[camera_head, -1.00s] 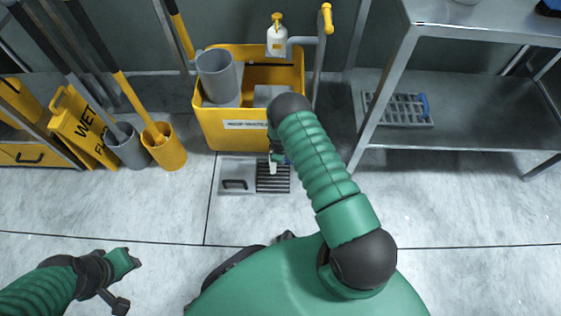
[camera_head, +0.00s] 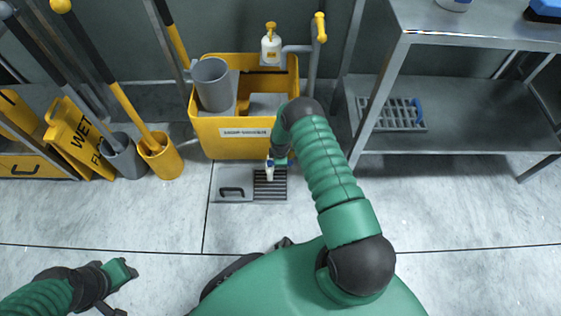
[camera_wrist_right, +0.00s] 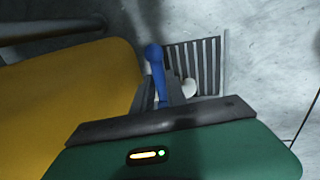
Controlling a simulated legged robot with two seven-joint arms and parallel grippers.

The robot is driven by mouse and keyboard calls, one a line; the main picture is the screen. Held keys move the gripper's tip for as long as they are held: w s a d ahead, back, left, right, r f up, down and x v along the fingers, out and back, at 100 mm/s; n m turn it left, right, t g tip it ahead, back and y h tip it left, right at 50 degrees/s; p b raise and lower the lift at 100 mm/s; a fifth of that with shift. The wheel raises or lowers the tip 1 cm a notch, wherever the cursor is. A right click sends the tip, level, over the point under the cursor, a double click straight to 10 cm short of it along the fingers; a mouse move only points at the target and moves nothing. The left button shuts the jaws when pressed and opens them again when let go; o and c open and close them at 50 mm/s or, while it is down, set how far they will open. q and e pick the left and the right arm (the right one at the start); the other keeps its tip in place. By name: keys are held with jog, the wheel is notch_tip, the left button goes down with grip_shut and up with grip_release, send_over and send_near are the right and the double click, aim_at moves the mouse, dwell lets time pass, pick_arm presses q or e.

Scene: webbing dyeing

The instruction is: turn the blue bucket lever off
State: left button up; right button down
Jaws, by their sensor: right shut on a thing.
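The yellow bucket (camera_head: 215,140) stands against the back wall, with a label on its front. Its blue lever (camera_wrist_right: 155,62) shows in the right wrist view beside the yellow wall, above the floor grate. My right gripper (camera_wrist_right: 167,92) is shut on the lever, whose rounded end sticks out past the fingers. In the head view my right gripper (camera_head: 279,160) is small and partly hidden by my forearm at the bucket's lower front. A small white spout (camera_head: 268,173) shows beside it. My left gripper (camera_head: 130,268) hangs low at the left, away from everything; its jaws are unclear.
A floor drain grate (camera_head: 270,184) lies below the bucket's front. A grey cup (camera_head: 212,85) and a white pump bottle (camera_head: 271,48) are at the bucket. A wet floor sign (camera_head: 75,135) and mops stand left; a metal shelf (camera_head: 450,115) stands right. The front floor is clear.

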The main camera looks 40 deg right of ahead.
jog(key=c, duration=1.3)
grip_release()
jog(key=shift+c, duration=0.2)
notch_tip(320, 180, up, 16)
jog(key=s+a+p, duration=0.2)
jog(key=p, duration=0.7)
jog(key=shift+s+r, duration=0.2)
jog(key=shift+s, duration=0.05)
